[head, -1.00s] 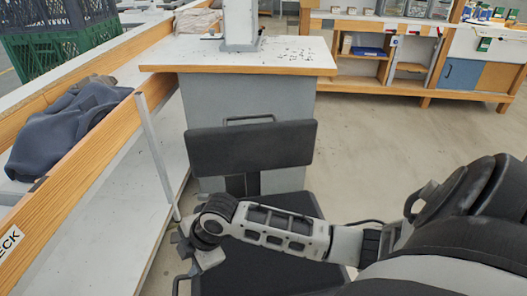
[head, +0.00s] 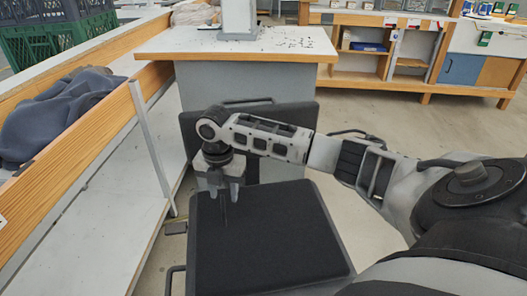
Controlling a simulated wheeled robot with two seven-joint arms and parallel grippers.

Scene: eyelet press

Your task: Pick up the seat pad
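The seat pad (head: 275,240) is a flat black square. It lies on the chair in front of me, its near edge low in the head view. My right gripper (head: 225,190) points down over the pad's far left part, close to the backrest. A thin dark shape, a finger or shadow, shows below it against the black pad. I cannot tell whether it touches the pad or how far apart its fingers are. My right arm hides part of the backrest (head: 292,116). My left gripper is out of view.
A workbench (head: 290,45) with small dark bits on top stands behind the chair. A wood-edged rack (head: 85,140) with a dark blue cloth (head: 60,115) runs along the left. Shelves (head: 385,65) stand at the back right. Floor (head: 400,130) is free to the right.

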